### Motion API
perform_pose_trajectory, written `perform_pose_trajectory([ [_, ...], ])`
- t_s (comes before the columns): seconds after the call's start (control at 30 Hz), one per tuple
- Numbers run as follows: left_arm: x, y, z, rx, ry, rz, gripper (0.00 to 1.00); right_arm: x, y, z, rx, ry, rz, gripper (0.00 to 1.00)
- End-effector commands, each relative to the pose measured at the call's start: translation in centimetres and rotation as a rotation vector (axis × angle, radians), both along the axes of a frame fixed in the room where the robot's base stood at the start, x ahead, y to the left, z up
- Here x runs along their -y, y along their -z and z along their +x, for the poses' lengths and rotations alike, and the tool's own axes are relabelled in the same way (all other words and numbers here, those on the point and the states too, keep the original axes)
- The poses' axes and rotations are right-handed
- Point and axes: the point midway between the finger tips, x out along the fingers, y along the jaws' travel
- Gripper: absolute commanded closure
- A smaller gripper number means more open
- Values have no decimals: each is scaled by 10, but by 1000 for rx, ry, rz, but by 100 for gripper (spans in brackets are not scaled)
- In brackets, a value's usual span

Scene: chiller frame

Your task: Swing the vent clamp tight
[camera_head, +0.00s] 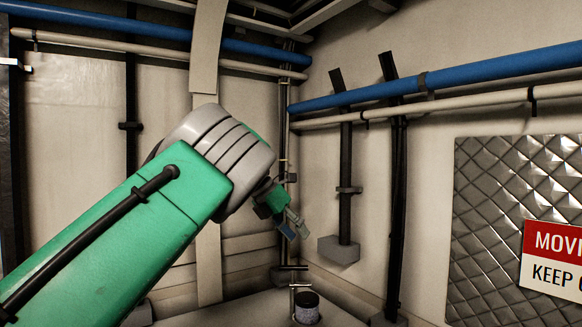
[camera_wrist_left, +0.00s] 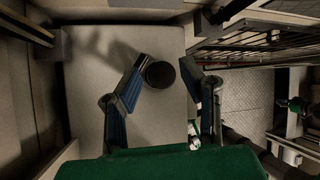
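My left gripper (camera_head: 293,226) is at the end of the green arm in the head view, pointing down and right, above a small canister (camera_head: 307,307) with a dark top and pale label. In the left wrist view its two blue-padded fingers (camera_wrist_left: 165,64) are spread apart with nothing held. A dark round disc (camera_wrist_left: 160,75) lies beyond and between the fingertips; I cannot tell if it is the canister's top. A thin upright rod with short crossbars (camera_head: 293,268) stands beside the canister. I cannot make out for certain which part is the vent clamp.
Blue pipes (camera_head: 450,84) and pale pipes run along both walls. Dark vertical struts and a grey box (camera_head: 338,250) are on the right wall. A quilted metal panel (camera_head: 487,200) carries a red-and-white warning sign (camera_head: 553,258). A pale flat surface (camera_wrist_left: 88,115) lies below the gripper.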

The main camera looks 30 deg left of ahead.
Motion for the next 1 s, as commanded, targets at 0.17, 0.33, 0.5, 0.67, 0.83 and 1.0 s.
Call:
perform_pose_trajectory([
  [0.17, 28, -4, 20, 5, -144, -306, 65, 0, -2, 0, 1, 0, 0, 100],
  [0.33, 52, -19, 39, -23, -280, -640, 65, 0, -3, -1, 1, 0, 0, 100],
  [0.5, 68, -44, 57, -98, -411, -1025, 65, 0, -4, -1, 1, 0, 0, 100],
  [0.67, 72, -72, 70, -210, -502, -1402, 65, 0, -5, 0, 1, 0, 0, 100],
  [0.83, 63, -104, 80, -371, -554, -1803, 65, 0, -7, 0, 1, 0, 0, 100],
  [1.0, 42, -131, 86, -571, -548, -2187, 65, 0, -8, -1, 1, 0, 0, 100],
])
